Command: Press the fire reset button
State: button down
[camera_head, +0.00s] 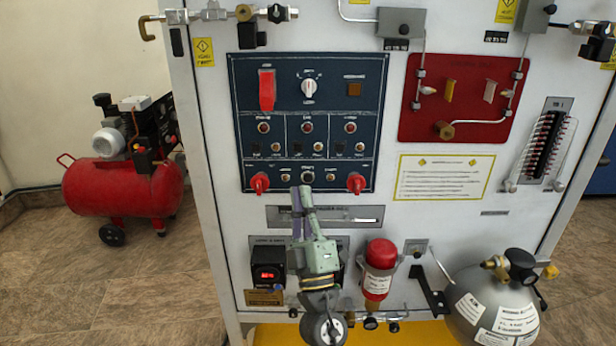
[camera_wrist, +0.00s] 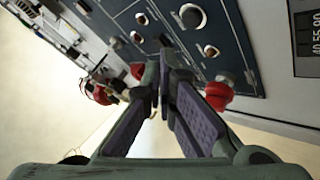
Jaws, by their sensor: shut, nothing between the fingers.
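The dark blue control panel (camera_head: 376,130) is on the front of the white cabinet. Its bottom row has a red knob (camera_head: 260,183) at the left, a red knob (camera_head: 356,183) at the right and small round buttons between, including a dark button (camera_head: 308,177) in the middle. The labels are too small to read, so I cannot tell which is the fire reset button. My gripper (camera_head: 301,190) is shut and empty, its tips at the panel's lower edge, just below the dark button. The wrist view shows the shut fingers (camera_wrist: 164,62) before the panel; contact cannot be told.
A red fire bottle (camera_head: 380,268) and a grey gas cylinder (camera_head: 495,305) stand at the lower right. A red plate with pipes (camera_head: 432,118) is right of the panel. A red compressor (camera_head: 125,185) is on the floor at the left.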

jog(key=shift+s, duration=1.15)
